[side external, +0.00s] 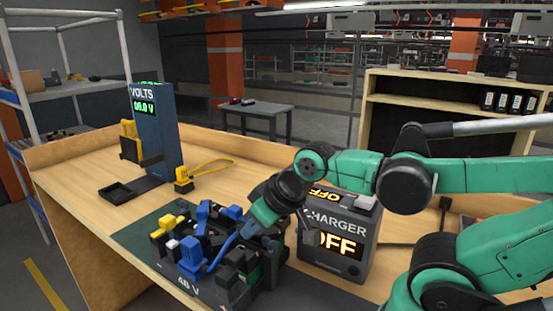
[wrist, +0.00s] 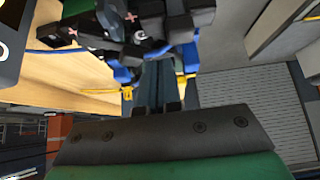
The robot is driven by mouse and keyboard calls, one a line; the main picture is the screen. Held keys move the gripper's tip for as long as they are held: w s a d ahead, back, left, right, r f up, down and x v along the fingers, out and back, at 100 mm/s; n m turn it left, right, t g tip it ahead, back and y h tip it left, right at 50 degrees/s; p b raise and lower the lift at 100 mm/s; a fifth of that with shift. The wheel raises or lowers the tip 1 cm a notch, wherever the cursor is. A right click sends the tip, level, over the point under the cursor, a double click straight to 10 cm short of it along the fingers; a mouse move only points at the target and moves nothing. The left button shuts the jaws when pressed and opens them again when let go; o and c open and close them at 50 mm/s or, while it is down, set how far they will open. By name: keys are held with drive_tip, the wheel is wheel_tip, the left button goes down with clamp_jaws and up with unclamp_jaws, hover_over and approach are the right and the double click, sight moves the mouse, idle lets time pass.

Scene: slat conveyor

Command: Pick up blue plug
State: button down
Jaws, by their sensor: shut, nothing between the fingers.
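A blue plug (side external: 191,254) sits at the front of the dark battery block (side external: 190,285) labelled 48 V, with a blue cable curving up to the right from it. More blue parts (side external: 204,212) stand at the back of the block. My gripper (side external: 249,232) points down over the right part of the block, to the right of the blue plug. In the wrist view my gripper's dark fingers (wrist: 158,75) are together and empty. Blue pieces (wrist: 190,57) lie close by them there, but I cannot tell which is the plug.
A charger (side external: 337,235) reading OFF stands close right of the block. Yellow connectors (side external: 168,226) and black parts crowd the block. A volt meter tower (side external: 156,135) and a yellow-cabled plug (side external: 184,180) are further back.

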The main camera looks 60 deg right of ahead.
drive_tip(key=shift+c, duration=2.4)
unclamp_jaws()
drive_tip(key=g, duration=0.3)
approach(190, 241)
wheel_tip(190, 241, down, 3)
drive_tip(key=s+d, duration=0.2)
drive_tip(key=d, duration=0.1)
drive_tip(key=w+a+g, duration=0.1)
drive_tip(key=w+f+g, duration=0.1)
drive_tip(key=w, duration=0.1)
drive_tip(key=w+a+g, duration=0.1)
drive_tip(key=w, duration=0.1)
drive_tip(key=shift+a+f+g, duration=0.25)
drive_tip(key=shift+a+g, duration=0.05)
drive_tip(key=shift+w+a+f+g, duration=0.2)
drive_tip(key=shift+w+f+g, duration=0.1)
drive_tip(key=shift+f, duration=2.85)
